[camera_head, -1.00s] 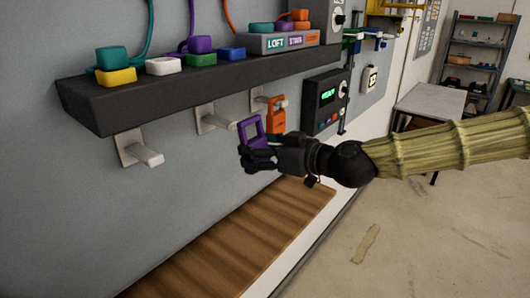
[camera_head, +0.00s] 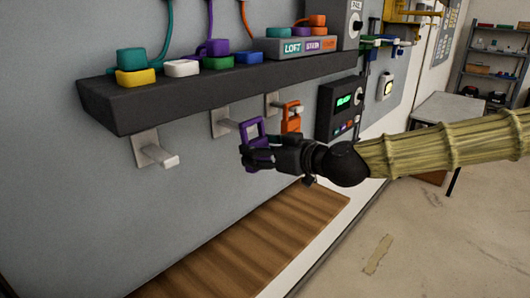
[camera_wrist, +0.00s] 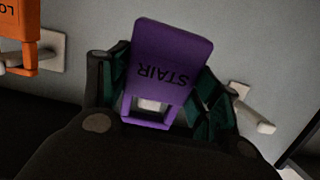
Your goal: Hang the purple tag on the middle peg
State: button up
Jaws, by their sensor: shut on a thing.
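My gripper (camera_head: 262,152) is shut on the purple tag (camera_head: 250,127) and holds it upright by its lower part, in front of the wall. In the wrist view the tag (camera_wrist: 172,62) reads "STAIR" upside down between the fingers. The middle peg (camera_head: 229,126) sticks out from its pale wall plate, and its end meets the tag's open loop in the head view. A pale patch shows through the loop in the wrist view. I cannot tell whether the peg passes through the loop.
An orange tag (camera_head: 291,117) hangs at the far peg (camera_head: 273,102). The near peg (camera_head: 158,153) is bare. A wooden bench top (camera_head: 240,240) lies below.

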jog(key=shift+x, duration=1.35)
jog(key=shift+w+a+f+b, duration=0.25)
jog(key=shift+w+a+b, duration=0.2)
jog(key=shift+b, duration=0.35)
jog(key=o, duration=1.2)
jog(key=shift+c, duration=0.2)
